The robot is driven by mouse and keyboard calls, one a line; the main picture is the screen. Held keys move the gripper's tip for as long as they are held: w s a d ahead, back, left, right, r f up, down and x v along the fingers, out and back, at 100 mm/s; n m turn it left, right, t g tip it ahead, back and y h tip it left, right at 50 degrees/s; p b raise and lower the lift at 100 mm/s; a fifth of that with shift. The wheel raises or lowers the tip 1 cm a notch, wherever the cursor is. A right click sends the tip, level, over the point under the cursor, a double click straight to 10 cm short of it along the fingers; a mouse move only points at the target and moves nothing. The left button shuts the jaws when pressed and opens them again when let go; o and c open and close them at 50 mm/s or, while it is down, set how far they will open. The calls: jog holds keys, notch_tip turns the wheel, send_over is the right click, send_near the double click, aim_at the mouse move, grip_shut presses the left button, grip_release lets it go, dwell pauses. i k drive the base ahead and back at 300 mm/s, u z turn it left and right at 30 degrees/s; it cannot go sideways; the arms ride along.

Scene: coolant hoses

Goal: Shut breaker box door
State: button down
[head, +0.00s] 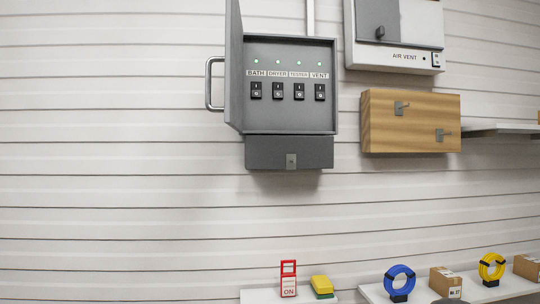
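The grey breaker box (290,85) hangs on the wall at the upper middle of the head view. Its door (235,65) is hinged on the left side and stands open, swung outward and seen nearly edge-on. A curved metal handle (209,84) sticks out to the left from the door. Inside the box, several black switches (277,90) sit under labels reading BATH, DRYER, TESTER and VENT, with green lights above them.
An AIR VENT unit (404,57) and a wooden board with hooks (380,135) are right of the box. A grey shelf (497,129) is farther right. Below, shelves hold a red ON tag (288,279), a yellow block (321,285), a blue coil (399,282) and a yellow coil (491,268). The wall left of the door is clear.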

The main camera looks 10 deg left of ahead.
aim_at(233, 109)
jog(key=z, duration=2.65)
jog(key=k, duration=0.65)
jog(key=u, duration=2.65)
